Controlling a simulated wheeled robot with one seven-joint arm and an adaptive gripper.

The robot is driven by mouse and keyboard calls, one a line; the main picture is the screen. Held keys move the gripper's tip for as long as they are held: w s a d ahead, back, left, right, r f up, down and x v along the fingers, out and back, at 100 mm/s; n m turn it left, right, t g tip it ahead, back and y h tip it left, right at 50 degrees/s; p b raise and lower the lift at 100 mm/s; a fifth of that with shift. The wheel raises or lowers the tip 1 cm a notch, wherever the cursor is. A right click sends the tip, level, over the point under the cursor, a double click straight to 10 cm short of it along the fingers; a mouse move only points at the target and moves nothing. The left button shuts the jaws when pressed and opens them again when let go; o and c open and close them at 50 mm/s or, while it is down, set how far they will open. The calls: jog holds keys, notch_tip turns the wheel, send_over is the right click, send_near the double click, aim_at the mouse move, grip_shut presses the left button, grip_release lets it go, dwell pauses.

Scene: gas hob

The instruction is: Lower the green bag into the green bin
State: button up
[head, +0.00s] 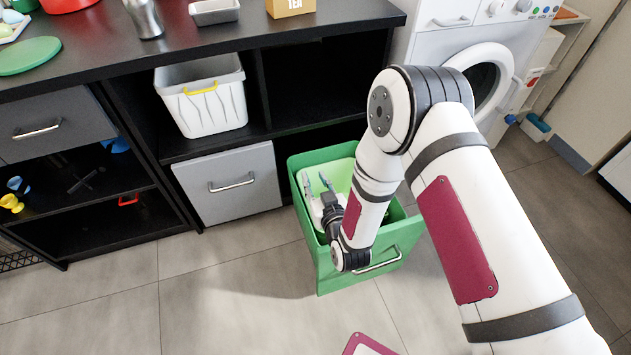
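The green bin (328,277) is a drawer-like box with a silver handle on its front, standing out from the dark cabinet over the floor. A paler green surface (345,174) shows inside it. It may be the green bag or the bin's lining; I cannot tell which. My gripper (316,182) is down within the bin's opening, with its two grey fingers apart. A white shape shows beside the fingers, and I cannot make out what it is. My wrist and forearm hide the right part of the bin's inside.
A closed grey drawer (232,188) is left of the bin. A white basket (205,104) with a yellow handle sits on the shelf above. The dark counter (340,22) runs overhead. A washing machine (450,38) stands at right. The floor (220,300) in front is mostly clear.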

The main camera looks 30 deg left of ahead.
notch_tip(320, 180, up, 10)
dwell(0.5)
jog(key=shift+f, duration=0.1)
dwell(0.4)
